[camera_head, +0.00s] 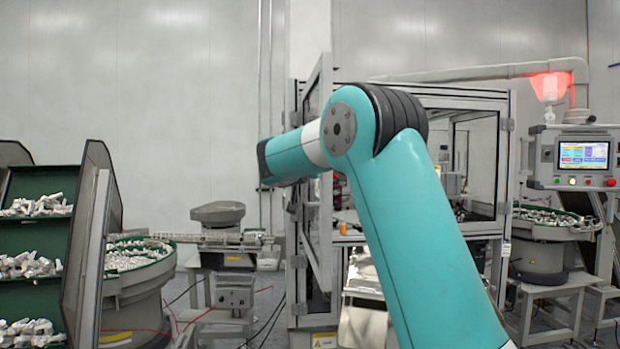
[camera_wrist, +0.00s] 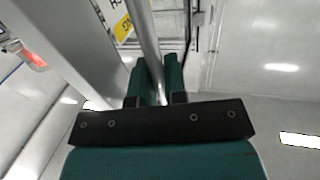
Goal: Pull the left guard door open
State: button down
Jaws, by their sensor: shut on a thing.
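The left guard door (camera_head: 325,272) is a narrow, grey-framed panel at the front left of the machine cell, seen nearly edge-on. It stands swung out from the cell's front, partly open. My arm crosses in front of its middle. In the wrist view, my gripper (camera_wrist: 157,80) has its two teal fingers closed around a slim grey bar, the door handle (camera_wrist: 147,38). A wide grey frame member runs beside it on the left.
A control panel with a lit screen (camera_head: 583,155) stands at the right, below a red lamp (camera_head: 551,86). Part bowls (camera_head: 140,285) and green bins of light parts (camera_head: 38,235) fill the left. A feeder stand (camera_head: 235,285) is left of the door. Cables lie on the floor there.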

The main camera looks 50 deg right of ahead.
jog(key=c, duration=1.2)
grip_release()
jog(key=shift+s, duration=0.1)
jog(key=shift+b+v, duration=4.1)
jog(key=shift+v, duration=4.65)
jog(key=shift+r, duration=0.1)
